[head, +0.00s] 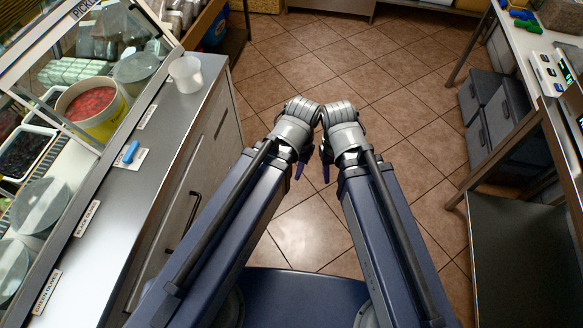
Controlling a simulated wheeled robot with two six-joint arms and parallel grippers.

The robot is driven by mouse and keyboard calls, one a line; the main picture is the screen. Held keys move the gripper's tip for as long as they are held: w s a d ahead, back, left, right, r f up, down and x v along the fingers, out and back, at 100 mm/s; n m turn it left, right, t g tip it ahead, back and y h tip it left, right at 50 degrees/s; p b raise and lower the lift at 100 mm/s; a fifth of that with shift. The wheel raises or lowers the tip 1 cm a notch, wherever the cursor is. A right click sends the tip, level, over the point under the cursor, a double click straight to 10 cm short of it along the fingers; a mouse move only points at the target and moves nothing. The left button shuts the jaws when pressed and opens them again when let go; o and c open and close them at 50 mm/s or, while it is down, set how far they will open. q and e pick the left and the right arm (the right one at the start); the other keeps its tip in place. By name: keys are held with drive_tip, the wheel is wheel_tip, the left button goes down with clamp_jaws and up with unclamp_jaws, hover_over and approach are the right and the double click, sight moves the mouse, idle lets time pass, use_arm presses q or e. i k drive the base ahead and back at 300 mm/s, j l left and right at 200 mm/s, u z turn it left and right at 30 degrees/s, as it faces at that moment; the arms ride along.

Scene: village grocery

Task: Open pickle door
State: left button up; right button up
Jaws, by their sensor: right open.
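A glass-fronted display case (60,138) with a metal frame stands at the left. A sign whose visible letters read like "PICKL" (84,8) is at its top edge, cut off by the picture. I cannot tell clearly which pane is the pickle door or whether it is shut. Inside are a yellow-rimmed tub of red food (92,106) and dark trays (25,152). My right gripper (326,165) points down over the floor, open, well right of the case. My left gripper (299,171) is beside it, mostly hidden behind its wrist.
A steel counter (120,220) with labels, a blue object (131,151) and a white cup (186,74) runs before the case. A dark handle (184,216) sticks out from the cabinet below. Grey crates (491,105) and a table (515,65) are right. The tiled floor between is clear.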

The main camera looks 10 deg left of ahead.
sight(16, 70)
drive_tip(key=u, duration=1.55)
drive_tip(key=i+l+z, duration=0.2)
drive_tip(key=i+l, duration=0.15)
drive_tip(key=l, duration=0.25)
drive_tip(key=i+l+z, duration=0.25)
drive_tip(key=i+l, duration=0.15)
drive_tip(key=l, duration=0.15)
